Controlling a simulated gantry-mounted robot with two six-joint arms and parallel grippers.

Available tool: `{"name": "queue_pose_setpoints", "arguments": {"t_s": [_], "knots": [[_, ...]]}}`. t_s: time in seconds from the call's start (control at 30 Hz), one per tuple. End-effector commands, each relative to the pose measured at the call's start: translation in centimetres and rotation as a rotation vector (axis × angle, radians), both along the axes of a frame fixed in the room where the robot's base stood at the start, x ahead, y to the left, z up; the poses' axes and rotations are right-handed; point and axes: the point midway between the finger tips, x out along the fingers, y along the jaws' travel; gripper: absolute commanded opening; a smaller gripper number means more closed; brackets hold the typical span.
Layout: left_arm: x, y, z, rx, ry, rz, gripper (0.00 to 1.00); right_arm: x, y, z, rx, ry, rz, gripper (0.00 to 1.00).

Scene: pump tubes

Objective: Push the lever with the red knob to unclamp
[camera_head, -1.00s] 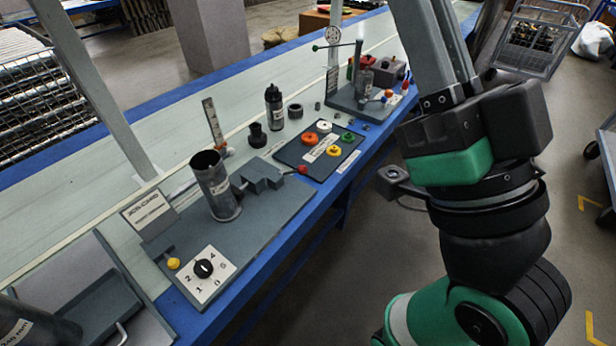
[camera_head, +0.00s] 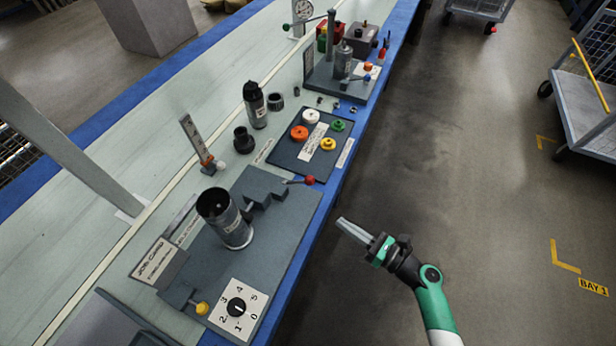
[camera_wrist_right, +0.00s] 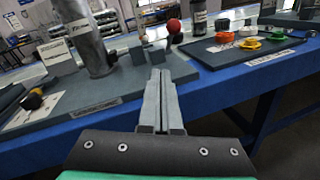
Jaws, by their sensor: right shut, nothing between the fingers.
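The lever's red knob (camera_head: 310,180) sits at the right end of a thin rod, by the clamp block (camera_head: 262,186) on the grey base plate (camera_head: 262,250). A grey metal tube (camera_head: 228,222) stands upright in front of the clamp. My right gripper (camera_head: 340,221) is shut and empty, out over the floor just beyond the table's blue edge, below and right of the knob and apart from it. In the right wrist view the shut fingers (camera_wrist_right: 160,75) point at the bench, and the red knob (camera_wrist_right: 174,26) shows just above their tips. My left gripper is not seen.
A dial plate (camera_head: 237,308) and a yellow knob (camera_head: 201,308) are at the base plate's front. A dark tray with coloured rings (camera_head: 327,144) lies behind the red knob. A black bottle (camera_head: 255,104) stands further back.

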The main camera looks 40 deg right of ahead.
Motion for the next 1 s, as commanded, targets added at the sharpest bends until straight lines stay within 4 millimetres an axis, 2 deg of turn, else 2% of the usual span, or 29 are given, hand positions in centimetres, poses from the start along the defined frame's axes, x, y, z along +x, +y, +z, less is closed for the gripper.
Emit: {"name": "queue_pose_setpoints", "arguments": {"t_s": [0.03,0.1,0.53,0.67,1.0], "knots": [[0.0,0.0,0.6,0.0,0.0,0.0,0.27,-1.0,-0.6,-0.1,0.014,0.017,-0.032,0.0],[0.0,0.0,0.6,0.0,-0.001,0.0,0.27,-1.3,-1.2,-0.2,0.016,0.02,-0.052,0.0],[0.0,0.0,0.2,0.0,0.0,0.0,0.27,-0.6,-1.3,-0.4,0.009,0.017,-0.052,0.0],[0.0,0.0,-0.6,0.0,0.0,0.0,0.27,1.1,-1.0,-0.6,0.006,0.015,-0.048,0.0],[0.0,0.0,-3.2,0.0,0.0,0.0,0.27,8.3,-0.2,-0.9,0.008,0.014,-0.049,0.0]]}}
